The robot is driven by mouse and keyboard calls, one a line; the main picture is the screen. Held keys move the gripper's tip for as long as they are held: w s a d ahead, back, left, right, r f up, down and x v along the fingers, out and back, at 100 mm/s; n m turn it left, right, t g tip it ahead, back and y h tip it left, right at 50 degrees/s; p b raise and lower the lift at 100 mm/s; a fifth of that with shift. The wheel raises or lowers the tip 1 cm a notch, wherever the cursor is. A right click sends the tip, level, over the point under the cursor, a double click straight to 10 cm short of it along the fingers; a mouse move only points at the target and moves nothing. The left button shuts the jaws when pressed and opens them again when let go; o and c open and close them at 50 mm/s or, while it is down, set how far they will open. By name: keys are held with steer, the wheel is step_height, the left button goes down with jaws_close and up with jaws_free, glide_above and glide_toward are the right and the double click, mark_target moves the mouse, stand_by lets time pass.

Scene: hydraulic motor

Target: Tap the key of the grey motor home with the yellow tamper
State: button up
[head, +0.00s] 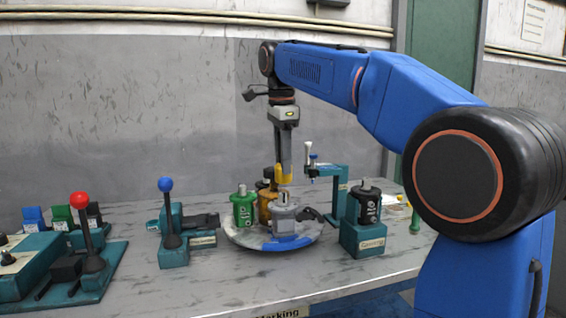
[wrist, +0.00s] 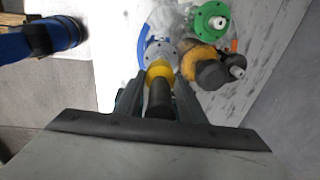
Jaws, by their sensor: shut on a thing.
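The grey motor (head: 285,222) stands upright on the front part of a round blue-and-white turntable (head: 249,240). My gripper (head: 285,162) points down above it and is shut on the yellow tamper (head: 284,174). The tamper's yellow end is just over the top of the grey motor; I cannot tell if they touch. In the wrist view the tamper (wrist: 159,72) sits between the fingers, with the grey motor (wrist: 158,50) right beyond its tip. The key is hidden or too small to make out.
A green motor (head: 244,208) and an orange motor (head: 266,203) share the turntable. A black motor (head: 368,206) stands on a teal block at right, by a teal bracket (head: 327,176). Blue-knobbed (head: 166,186) and red-knobbed (head: 79,201) levers stand at left. The front table strip is clear.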

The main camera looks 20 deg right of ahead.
stand_by(0.3)
steer(key=shift+w+d+f+g+y, duration=0.2)
steer(key=shift+f+g, duration=0.1)
steer(key=shift+f, duration=0.1)
steer(key=shift+w+d+f+g+y, duration=0.1)
steer(key=shift+w+f+g, duration=0.05)
steer(key=shift+f+g, duration=0.2)
steer(key=shift+a, duration=0.1)
steer(key=shift+f, duration=0.2)
steer(key=shift+f, duration=0.9)
steer(key=shift+r, duration=1.8)
steer(key=shift+f, duration=0.2)
